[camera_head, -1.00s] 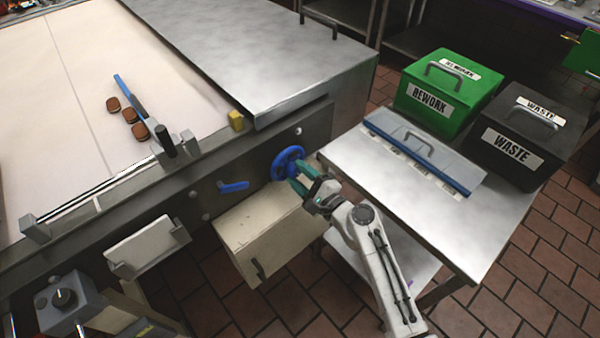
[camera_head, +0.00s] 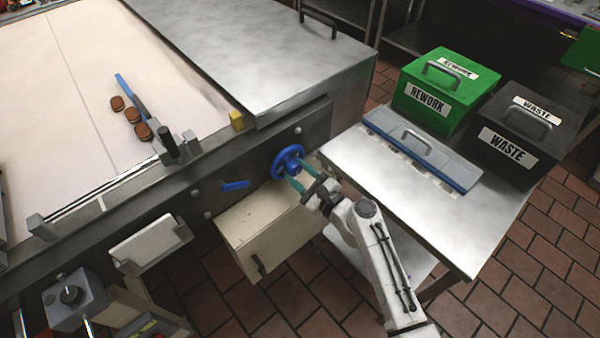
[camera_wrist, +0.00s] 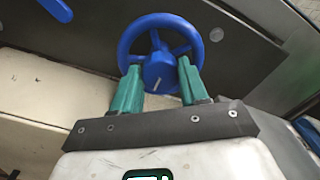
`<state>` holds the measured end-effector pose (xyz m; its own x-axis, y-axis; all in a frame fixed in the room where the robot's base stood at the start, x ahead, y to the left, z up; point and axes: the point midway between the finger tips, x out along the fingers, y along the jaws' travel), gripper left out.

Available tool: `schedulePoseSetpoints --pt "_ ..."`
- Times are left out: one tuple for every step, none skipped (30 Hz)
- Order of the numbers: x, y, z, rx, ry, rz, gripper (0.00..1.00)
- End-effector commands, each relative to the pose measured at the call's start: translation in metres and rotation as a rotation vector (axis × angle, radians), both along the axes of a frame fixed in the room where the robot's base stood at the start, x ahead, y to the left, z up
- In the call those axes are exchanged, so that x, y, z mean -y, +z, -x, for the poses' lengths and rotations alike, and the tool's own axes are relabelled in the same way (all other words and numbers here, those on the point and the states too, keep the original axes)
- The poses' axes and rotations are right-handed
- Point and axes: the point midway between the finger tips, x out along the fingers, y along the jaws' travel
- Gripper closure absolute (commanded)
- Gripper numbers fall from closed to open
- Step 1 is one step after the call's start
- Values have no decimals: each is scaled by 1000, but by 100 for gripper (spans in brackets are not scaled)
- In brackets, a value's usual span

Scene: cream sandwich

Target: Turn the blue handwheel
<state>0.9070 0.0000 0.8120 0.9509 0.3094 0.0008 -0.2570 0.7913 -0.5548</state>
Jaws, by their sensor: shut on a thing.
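The blue handwheel (camera_head: 288,161) is mounted on the dark side panel of the conveyor machine, and it also fills the top of the wrist view (camera_wrist: 160,43). It has a round rim, spokes and a central hub with a short pale mark. My gripper (camera_head: 296,182) reaches it from the lower right. In the wrist view its two green fingers (camera_wrist: 158,82) lie on either side of the hub, at the lower part of the wheel, and are shut on it. The fingertips partly cover the lower rim and spokes.
A blue lever (camera_head: 235,186) sits on the panel left of the wheel. A cream box (camera_head: 262,228) is below. A steel table (camera_head: 400,190) at right carries a lidded tray (camera_head: 425,148), a green REWORK bin (camera_head: 437,98) and a black WASTE bin (camera_head: 510,150). Several brown sandwiches (camera_head: 133,115) lie on the belt.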

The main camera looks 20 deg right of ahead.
Motion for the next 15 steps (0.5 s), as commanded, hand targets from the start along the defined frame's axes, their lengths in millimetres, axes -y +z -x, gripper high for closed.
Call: schedulePoseSetpoints --pt "2 -3 1 -4 -4 0 87" --pt "2 -3 1 -4 -4 0 87" --pt "2 -3 1 -4 -4 0 87" --pt "1 -3 1 -5 -4 0 87" --pt "1 -3 1 -4 -4 1 87" --pt "2 -3 1 -4 -4 1 87" --pt "2 -3 1 -4 -4 1 54" --pt "1 -3 1 -4 -4 1 51" --pt "1 -2 1 -3 -4 1 48" --pt "1 -2 1 -4 -3 1 45" --pt "1 -2 1 -3 -2 1 42" --pt "1 -2 1 -3 -2 1 38" --pt "1 -2 1 -2 -2 1 35" --pt "1 -2 0 -2 -2 2 32" --pt "1 -1 0 -2 -2 2 31"
